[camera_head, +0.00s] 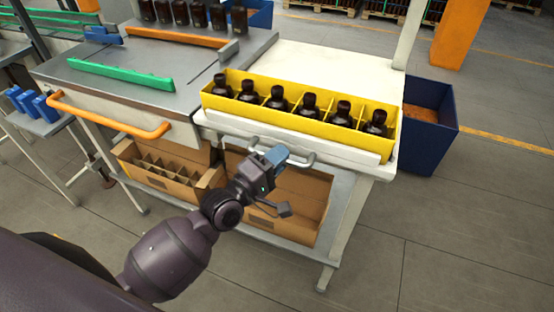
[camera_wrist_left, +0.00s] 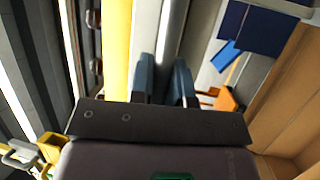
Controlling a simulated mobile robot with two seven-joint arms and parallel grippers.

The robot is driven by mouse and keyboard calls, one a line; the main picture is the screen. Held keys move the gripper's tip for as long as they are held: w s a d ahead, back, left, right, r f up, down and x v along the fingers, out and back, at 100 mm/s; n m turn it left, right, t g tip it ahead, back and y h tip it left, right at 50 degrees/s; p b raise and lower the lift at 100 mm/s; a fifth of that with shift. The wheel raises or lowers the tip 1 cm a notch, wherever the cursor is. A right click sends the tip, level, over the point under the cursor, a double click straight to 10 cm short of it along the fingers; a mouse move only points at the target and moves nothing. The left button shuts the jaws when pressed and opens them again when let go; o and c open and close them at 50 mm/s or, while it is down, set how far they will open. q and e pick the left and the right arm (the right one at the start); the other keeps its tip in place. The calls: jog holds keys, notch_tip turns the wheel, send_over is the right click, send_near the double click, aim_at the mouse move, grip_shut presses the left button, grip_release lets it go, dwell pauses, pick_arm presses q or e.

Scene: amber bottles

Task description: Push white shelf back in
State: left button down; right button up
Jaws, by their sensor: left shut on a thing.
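The white shelf (camera_head: 345,153) sits at the front of the white table, under a yellow divided crate (camera_head: 285,121) of dark bottles. A pale bar handle (camera_head: 303,164) runs along the shelf's front. My left gripper (camera_head: 276,155) is at this handle, with its blue-grey fingers shut around the bar. In the left wrist view the grey handle bar (camera_wrist_left: 172,35) passes between the two fingers of the left gripper (camera_wrist_left: 164,82). The fingers hide part of the handle. My right gripper is not in view.
Open cardboard boxes (camera_head: 160,176) stand on the lower rack below the shelf. A blue bin (camera_head: 428,140) is to the right. An orange handle (camera_head: 108,119) sticks out from the metal table at left. The floor in front is clear.

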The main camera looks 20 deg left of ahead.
pick_arm(q)
jog(key=shift+w, duration=1.15)
jog(key=c, duration=1.1)
grip_release()
jog(key=v, duration=1)
jog(key=shift+s+b, duration=0.4)
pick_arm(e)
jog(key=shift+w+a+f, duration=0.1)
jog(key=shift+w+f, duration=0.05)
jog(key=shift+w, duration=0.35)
pick_arm(q)
jog(key=shift+a, duration=0.15)
